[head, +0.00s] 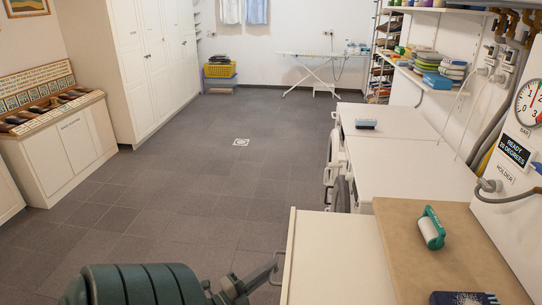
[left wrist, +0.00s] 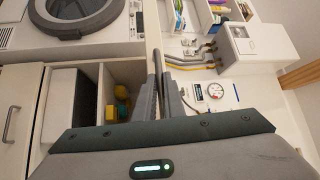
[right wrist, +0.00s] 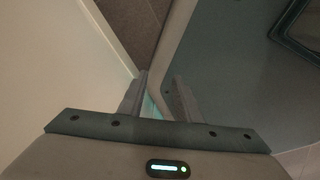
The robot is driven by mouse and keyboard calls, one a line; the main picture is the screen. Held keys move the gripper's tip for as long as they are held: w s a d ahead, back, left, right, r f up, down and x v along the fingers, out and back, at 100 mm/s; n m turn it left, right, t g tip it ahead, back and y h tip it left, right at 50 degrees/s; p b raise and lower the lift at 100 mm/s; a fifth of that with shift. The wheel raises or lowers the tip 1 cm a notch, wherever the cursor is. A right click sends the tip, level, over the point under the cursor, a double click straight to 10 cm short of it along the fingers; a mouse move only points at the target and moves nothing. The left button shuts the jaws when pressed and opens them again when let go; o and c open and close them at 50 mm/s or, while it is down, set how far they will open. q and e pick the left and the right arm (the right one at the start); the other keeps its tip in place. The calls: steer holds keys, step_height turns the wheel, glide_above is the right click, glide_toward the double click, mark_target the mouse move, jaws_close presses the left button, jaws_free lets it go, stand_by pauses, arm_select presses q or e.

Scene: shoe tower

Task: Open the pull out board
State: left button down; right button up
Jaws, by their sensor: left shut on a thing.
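In the head view the pull out board shows as a flat white panel (head: 338,262) at the bottom centre, right of my left gripper. A grey bar handle (head: 275,264) stands out from its left edge. My left gripper (head: 262,279) is shut on this handle. In the left wrist view the left gripper's fingers (left wrist: 164,82) close around the dark handle (left wrist: 156,62). My right gripper (right wrist: 160,78) shows only in the right wrist view. Its fingers are apart with nothing seen held between them, and it is out of the head view.
A brown board (head: 395,235) with a green-handled brush (head: 431,229) lies to the right. White machines (head: 410,165) stand behind. An open compartment with yellow items (left wrist: 122,100) shows in the left wrist view. The tiled floor (head: 215,185) left of the machines is clear.

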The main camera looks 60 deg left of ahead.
arm_select(q)
steer(key=c, duration=1.8)
jaws_free()
steer(key=shift+c, duration=0.2)
steer(key=shift+s, duration=0.1)
steer(key=s+d+f+b, duration=0.1)
steer(key=s+f, duration=0.1)
steer(key=s, duration=1.5)
steer(key=shift+f, duration=0.15)
steer(key=shift+d, duration=0.1)
